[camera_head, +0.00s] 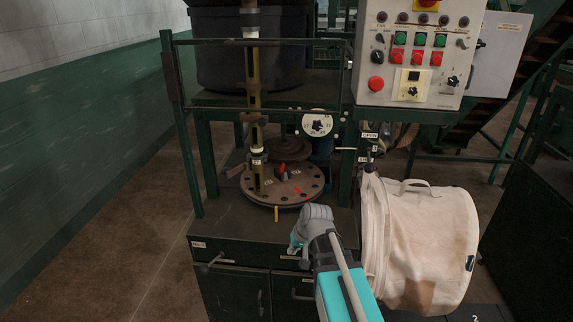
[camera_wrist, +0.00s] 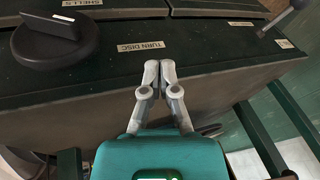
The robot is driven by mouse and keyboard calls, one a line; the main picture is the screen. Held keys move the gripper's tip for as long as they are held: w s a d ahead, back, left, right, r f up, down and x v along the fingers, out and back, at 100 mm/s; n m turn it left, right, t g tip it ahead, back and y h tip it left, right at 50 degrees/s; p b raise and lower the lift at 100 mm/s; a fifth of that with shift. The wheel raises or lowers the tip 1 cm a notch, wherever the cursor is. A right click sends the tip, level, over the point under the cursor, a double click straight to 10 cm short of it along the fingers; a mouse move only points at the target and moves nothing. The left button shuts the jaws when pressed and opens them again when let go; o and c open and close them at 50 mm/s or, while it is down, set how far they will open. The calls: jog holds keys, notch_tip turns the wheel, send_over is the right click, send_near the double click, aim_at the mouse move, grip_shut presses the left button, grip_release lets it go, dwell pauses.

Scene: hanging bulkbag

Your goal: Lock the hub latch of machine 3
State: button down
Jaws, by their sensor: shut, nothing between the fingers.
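A round metal disc (camera_head: 300,193) with holes around its rim lies on the green machine. A small red lever (camera_head: 281,170) stands near the disc's hub; I cannot tell whether it is the hub latch or whether it is locked. My gripper (camera_wrist: 159,66) shows in the wrist view with its two grey fingers shut and empty. The fingertips are in front of the machine's dark edge, near a "TURN DISC" label (camera_wrist: 145,50); contact cannot be told. In the head view my arm hides part of the machine's front edge, and the fingertips cannot be made out.
A yellow upright post (camera_head: 253,90) rises beside the hub. A black knob (camera_wrist: 55,42) and a ball-ended lever (camera_wrist: 280,18) are on the machine. A pale bag (camera_head: 415,245) hangs close right of my arm. A control panel (camera_head: 415,55) is above. Open floor lies left.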

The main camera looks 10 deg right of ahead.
aim_at(282, 167)
jog(key=w+d+r+m+t+y, duration=0.1)
jog(key=w+r, duration=0.1)
jog(key=w, duration=0.2)
jog(key=w+d+r+m+t+y, duration=0.1)
jog(key=w+r+t, duration=0.1)
jog(key=w, duration=0.2)
jog(key=w+d+r+m+t+y, duration=0.1)
jog(key=w+r+m+t, duration=0.1)
jog(key=w, duration=0.2)
jog(key=shift+w+r, duration=0.1)
jog(key=shift+r, duration=0.25)
jog(key=w+d+r+m+t, duration=0.1)
jog(key=w+d+r+t, duration=0.1)
jog(key=w+d+r+m+t, duration=0.1)
jog(key=w+d+r+m, duration=0.1)
jog(key=w+d, duration=0.1)
jog(key=w+d+r+m+t, duration=0.2)
jog(key=d, duration=0.1)
jog(key=shift+w+d+r+t+h+p, duration=0.1)
jog(key=shift+w+r+t+h+p, duration=0.05)
jog(key=shift+r+t+h+p, duration=0.2)
jog(key=shift+w+d+r+m+t, duration=0.2)
jog(key=shift+d+r+m+t, duration=0.1)
jog(key=shift+d+m, duration=0.2)
jog(key=shift+w+a, duration=0.1)
